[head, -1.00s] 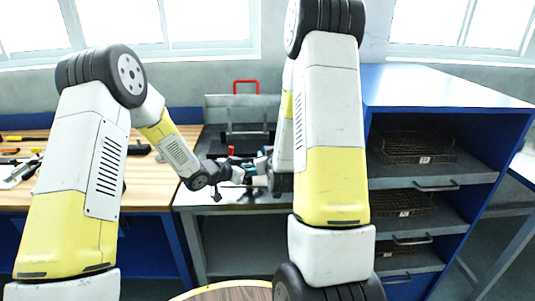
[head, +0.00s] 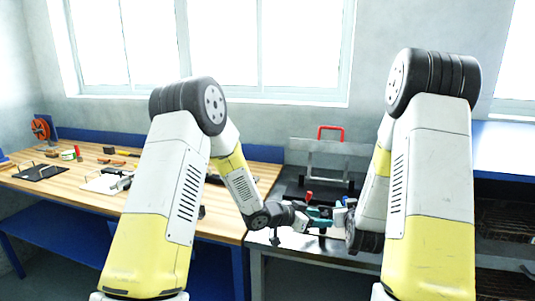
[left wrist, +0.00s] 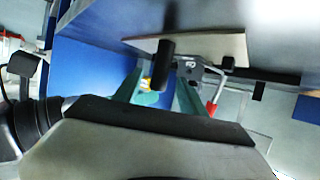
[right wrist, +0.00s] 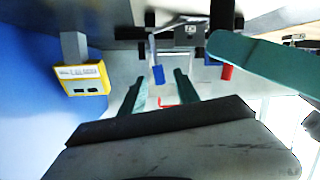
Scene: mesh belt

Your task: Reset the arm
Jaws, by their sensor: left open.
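My left gripper (head: 320,214) is at the middle of the head view, above the grey table (head: 290,242) and pointing right. In the left wrist view its two teal fingers (left wrist: 159,78) stand apart with nothing held between them. My right gripper is mostly hidden behind my right arm in the head view. In the right wrist view its teal fingers (right wrist: 158,76) stand apart, with no object gripped. Another teal bar crosses the upper right of that view; I cannot tell for sure what it is. The two grippers are close together.
A metal fixture with a red handle (head: 330,130) stands on the grey table. A blue shelf unit (head: 508,145) with wire baskets stands at right. A yellow box (right wrist: 82,80) shows in the right wrist view.

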